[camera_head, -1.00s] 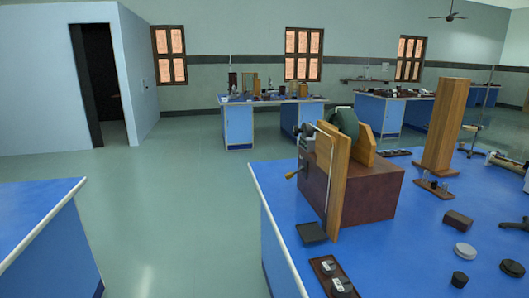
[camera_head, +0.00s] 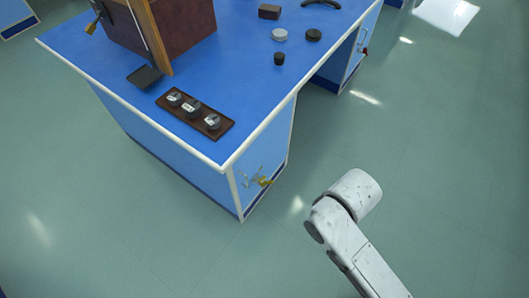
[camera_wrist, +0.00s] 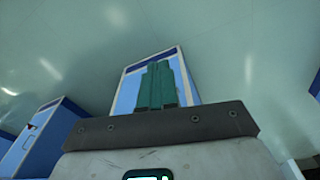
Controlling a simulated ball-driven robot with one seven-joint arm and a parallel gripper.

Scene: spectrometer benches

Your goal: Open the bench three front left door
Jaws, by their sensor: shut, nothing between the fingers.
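In the head view, a blue bench (camera_head: 110,75) has a pale blue door (camera_head: 272,150) on its near right face. The door looks closed, and a brass-coloured handle or key (camera_head: 264,182) shows on it low near the corner. I cannot tell whether this is the bench three front left door. In the wrist view, my gripper (camera_wrist: 155,80) has its green fingers together and empty. A blue, white-edged cabinet face (camera_wrist: 128,92) lies beyond them, partly hidden. I see no contact with it. The head view shows my white arm apart from the bench, on its right.
A dark tray with round weights (camera_head: 195,110) and a wooden apparatus (camera_head: 175,30) stand on top. Floor (camera_head: 430,150) right of the bench is clear.

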